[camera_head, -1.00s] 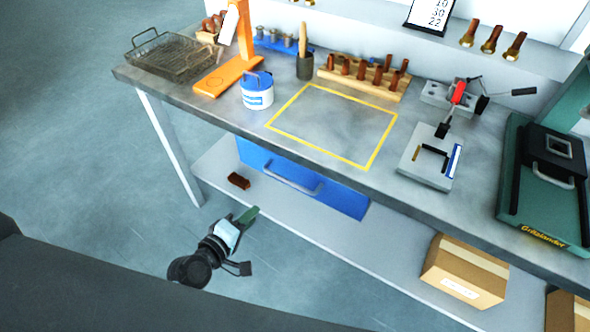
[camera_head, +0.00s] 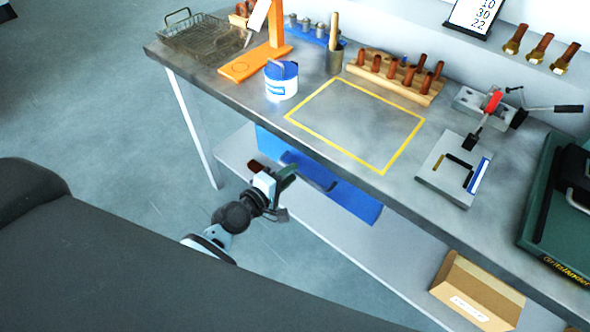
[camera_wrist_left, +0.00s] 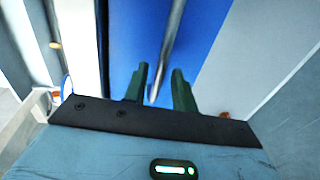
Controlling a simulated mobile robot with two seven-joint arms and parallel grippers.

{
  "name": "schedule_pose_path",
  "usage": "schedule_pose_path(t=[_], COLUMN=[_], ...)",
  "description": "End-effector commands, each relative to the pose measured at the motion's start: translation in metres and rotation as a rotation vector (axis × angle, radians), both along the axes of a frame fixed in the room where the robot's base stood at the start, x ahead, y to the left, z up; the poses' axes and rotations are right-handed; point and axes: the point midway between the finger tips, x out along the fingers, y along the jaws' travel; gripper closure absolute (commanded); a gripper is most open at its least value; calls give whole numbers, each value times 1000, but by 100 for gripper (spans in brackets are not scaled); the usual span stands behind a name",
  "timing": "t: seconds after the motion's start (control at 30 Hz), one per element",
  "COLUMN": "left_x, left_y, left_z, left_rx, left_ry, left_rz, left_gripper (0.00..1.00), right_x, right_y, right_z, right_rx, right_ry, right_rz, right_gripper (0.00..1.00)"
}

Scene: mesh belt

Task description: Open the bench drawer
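The blue bench drawer (camera_head: 352,200) hangs under the bench top, and its front looks flush below the edge. Its grey bar handle (camera_head: 322,184) is partly hidden in the head view by my left gripper (camera_head: 285,182). In the left wrist view the blue drawer front (camera_wrist_left: 213,35) fills the middle. The handle bar (camera_wrist_left: 172,45) runs down between the two green fingers of my left gripper (camera_wrist_left: 161,85). The fingers are apart, one on each side of the bar; I cannot tell whether they touch it. My right gripper is not in view.
A cardboard box (camera_head: 478,292) stands on the lower shelf. The floor left of the bench is clear.

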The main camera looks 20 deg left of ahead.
Motion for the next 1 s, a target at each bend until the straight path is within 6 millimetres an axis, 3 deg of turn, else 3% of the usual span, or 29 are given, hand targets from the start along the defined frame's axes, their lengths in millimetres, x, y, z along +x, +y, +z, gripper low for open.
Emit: schedule_pose_path(t=[0.2, 0.57, 0.77, 1.0], left_x=[21, 25, 25, 25], left_y=[-8, -9, -9, -9], left_z=[-5, -6, -6, -6], left_rx=[-1, 0, 0, 0], left_ry=[0, 0, 0, 0], left_rz=[0, 1, 1, 1], left_gripper=[73, 73, 98, 100], right_x=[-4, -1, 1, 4], right_y=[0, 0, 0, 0], right_z=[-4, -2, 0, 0], right_rx=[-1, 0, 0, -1], right_ry=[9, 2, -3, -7], right_rz=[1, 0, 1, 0], right_gripper=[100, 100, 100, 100])
